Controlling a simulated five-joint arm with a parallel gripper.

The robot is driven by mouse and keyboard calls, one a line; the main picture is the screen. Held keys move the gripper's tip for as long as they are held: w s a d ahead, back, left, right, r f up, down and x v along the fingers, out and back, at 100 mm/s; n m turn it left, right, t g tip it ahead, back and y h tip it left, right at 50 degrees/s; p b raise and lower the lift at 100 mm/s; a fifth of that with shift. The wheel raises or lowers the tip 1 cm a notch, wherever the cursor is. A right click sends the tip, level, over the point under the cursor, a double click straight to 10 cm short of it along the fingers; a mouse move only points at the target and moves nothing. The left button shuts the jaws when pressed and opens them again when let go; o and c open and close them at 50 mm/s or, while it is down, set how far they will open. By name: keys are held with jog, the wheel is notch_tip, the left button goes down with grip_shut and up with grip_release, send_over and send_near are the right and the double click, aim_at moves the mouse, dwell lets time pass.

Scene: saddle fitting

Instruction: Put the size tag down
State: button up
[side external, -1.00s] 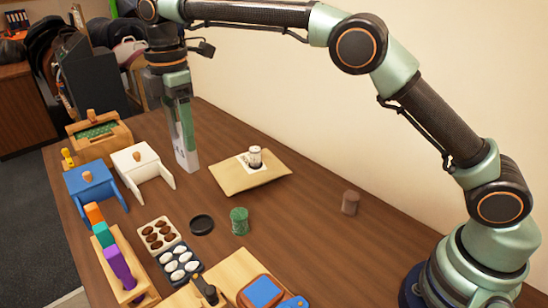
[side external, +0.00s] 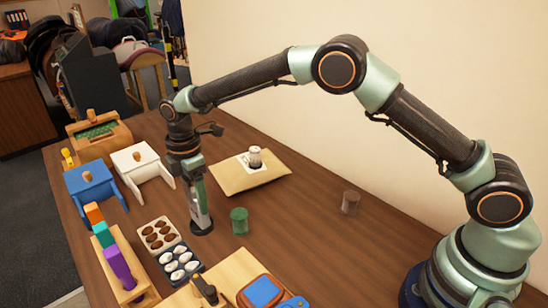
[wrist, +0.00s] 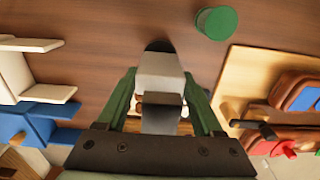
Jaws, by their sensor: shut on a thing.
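I cannot tell whether the tag touches the disc. The tag's markings are not readable.
A green cylinder (side external: 239,221) stands close to the right of my gripper. A tray of brown pieces (side external: 160,235) and a tray of white pieces (side external: 180,264) lie to the left. A tan pad (side external: 232,185) with a cup-like piece (side external: 255,157) lies behind.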

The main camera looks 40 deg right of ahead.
jog(key=shift+f, duration=0.55)
jog(key=shift+f, duration=0.1)
jog(key=o, duration=1.4)
